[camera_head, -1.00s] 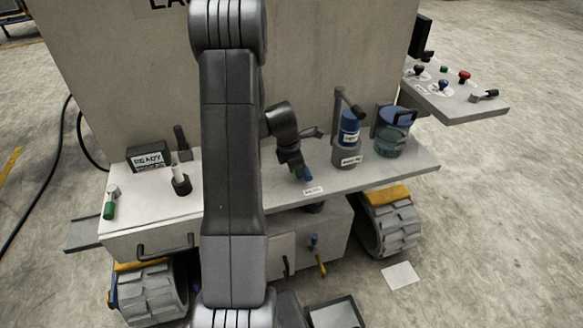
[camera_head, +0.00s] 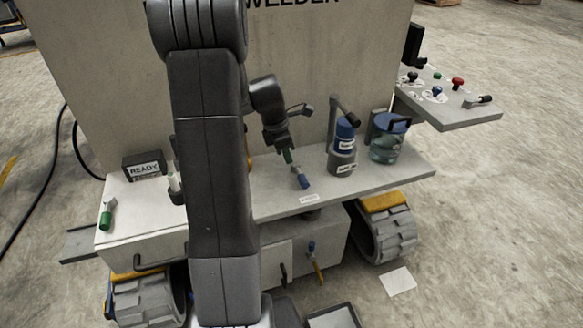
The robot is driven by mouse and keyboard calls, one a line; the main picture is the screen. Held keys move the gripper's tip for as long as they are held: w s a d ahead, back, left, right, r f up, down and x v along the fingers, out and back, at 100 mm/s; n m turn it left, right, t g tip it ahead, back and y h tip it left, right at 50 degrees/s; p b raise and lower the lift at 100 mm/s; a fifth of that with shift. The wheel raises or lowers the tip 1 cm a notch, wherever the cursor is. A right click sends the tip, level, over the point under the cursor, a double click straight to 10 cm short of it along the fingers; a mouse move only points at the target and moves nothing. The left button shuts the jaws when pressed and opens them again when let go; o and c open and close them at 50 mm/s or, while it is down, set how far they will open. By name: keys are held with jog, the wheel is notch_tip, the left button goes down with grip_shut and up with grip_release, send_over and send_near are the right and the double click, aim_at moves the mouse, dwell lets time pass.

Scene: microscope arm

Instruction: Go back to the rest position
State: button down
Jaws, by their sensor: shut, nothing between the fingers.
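My gripper (camera_head: 287,151) is at the end of my dark wrist, right of my large arm link, above the front part of the bench top (camera_head: 390,177). Its jaws are small in the picture and look shut, with nothing held. A small blue-ended piece (camera_head: 302,179) shows just below and right of the fingertips, apparently on the bench. Whether the tips touch it cannot be told. My upper arm link hides the middle left of the bench.
A blue-capped bottle (camera_head: 344,134) in a grey holder and a blue-lidded jar (camera_head: 387,141) stand right of my gripper. A READY box (camera_head: 145,167) and a green-ended tool (camera_head: 106,215) are left. The large cabinet wall (camera_head: 100,70) rises behind. A control shelf (camera_head: 455,112) juts out right.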

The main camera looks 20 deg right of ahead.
jog(key=shift+v, duration=1.65)
jog(key=x, duration=1.4)
jog(key=shift+w+a+f+b, duration=0.1)
jog(key=shift+w+a+b, duration=0.3)
jog(key=shift+b, duration=0.15)
jog(key=shift+a+m, duration=0.3)
jog(key=shift+m, duration=0.2)
jog(key=shift+r, duration=0.2)
